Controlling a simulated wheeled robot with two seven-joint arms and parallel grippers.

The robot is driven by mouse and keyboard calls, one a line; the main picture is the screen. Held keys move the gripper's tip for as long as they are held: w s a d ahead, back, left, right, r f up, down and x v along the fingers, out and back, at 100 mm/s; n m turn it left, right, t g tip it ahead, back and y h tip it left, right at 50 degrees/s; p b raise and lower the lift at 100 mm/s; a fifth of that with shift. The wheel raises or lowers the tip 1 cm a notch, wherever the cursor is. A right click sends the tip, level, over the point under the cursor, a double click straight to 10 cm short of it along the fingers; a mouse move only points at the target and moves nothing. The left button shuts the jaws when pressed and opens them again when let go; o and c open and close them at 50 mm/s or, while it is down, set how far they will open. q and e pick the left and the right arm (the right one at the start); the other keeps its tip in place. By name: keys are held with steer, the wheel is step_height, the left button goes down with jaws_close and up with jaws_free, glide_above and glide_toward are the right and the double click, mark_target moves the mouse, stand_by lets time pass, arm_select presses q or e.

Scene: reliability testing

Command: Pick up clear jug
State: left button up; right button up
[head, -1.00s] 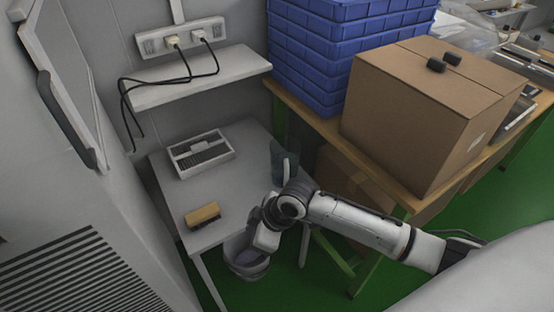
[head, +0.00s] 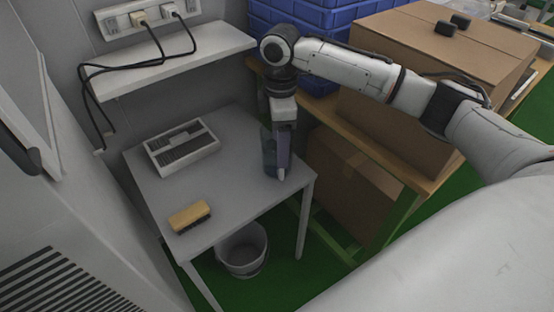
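The clear jug (head: 267,152) stands on the right side of the small grey table (head: 235,187). It looks dark and see-through, and much of it is hidden behind my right gripper. My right gripper (head: 282,172) points down at the jug, its fingers overlapping the jug's right side. I cannot tell whether the fingers are around the handle, touching it, or open. My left gripper is not in view.
A white tray with dark slots (head: 181,147) and a wooden brush (head: 189,216) are on the table. A bucket (head: 242,250) stands below. A shelf (head: 176,62) with cables, blue crates (head: 318,17) and a cardboard box (head: 420,75) are close by.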

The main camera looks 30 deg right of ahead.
step_height(320, 180, down, 10)
steer(key=shift+d+r+b, duration=0.15)
steer(key=shift+r+b, duration=0.1)
steer(key=shift+b, duration=0.45)
jaws_close()
